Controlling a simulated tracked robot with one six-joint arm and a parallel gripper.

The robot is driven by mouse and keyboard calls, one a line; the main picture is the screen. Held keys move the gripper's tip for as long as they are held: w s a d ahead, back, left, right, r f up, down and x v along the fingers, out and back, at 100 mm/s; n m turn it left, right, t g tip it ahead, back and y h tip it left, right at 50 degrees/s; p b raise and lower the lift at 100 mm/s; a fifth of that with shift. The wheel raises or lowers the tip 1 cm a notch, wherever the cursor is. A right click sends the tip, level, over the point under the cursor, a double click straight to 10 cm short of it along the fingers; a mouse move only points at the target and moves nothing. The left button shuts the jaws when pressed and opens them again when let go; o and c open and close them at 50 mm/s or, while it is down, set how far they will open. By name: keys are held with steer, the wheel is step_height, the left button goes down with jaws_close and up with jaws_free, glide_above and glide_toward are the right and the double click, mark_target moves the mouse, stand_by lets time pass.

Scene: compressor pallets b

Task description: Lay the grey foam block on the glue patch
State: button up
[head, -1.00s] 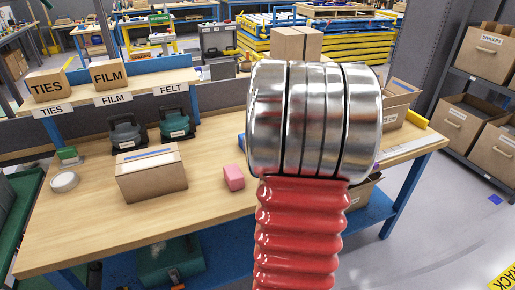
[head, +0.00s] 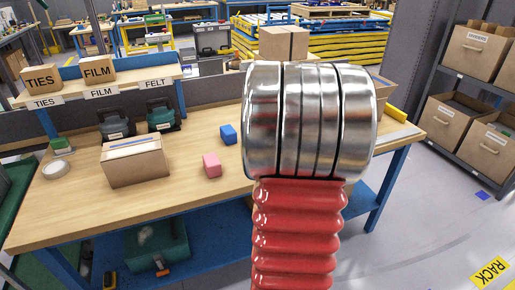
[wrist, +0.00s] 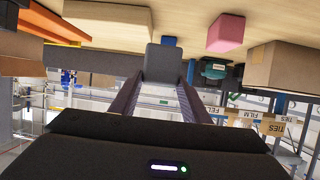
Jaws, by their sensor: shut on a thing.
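In the wrist view, where the bench appears upside down, my gripper (wrist: 160,88) is shut on the grey foam block (wrist: 163,62), a dark grey piece held at the fingertips. The bench top fills the upper part of that view; I cannot tell the gap between block and bench. My own arm hides the gripper and the grey block in the head view. I cannot make out the glue patch in either view.
A pink block (head: 212,165) and a blue block (head: 228,134) rest on the wooden bench (head: 95,215). Shelved cartons (head: 470,128) stand at right. My arm covers the bench's right middle.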

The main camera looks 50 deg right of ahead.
steer(key=w+a+f+n+t+y, duration=0.1)
steer(key=w+a+y, duration=0.1)
steer(key=w+a, duration=0.75)
steer(key=w+a+f+n+t+y, duration=0.15)
steer(key=w+a, duration=0.45)
steer(key=a, duration=0.6)
steer(key=w+a+n+y, duration=0.2)
steer(key=a, duration=1)
steer(key=w+a+f+n+y, duration=0.1)
steer(key=w+a+n+y, duration=0.1)
steer(key=a, duration=0.9)
steer(key=shift+a, duration=0.35)
steer(key=shift+w, duration=0.1)
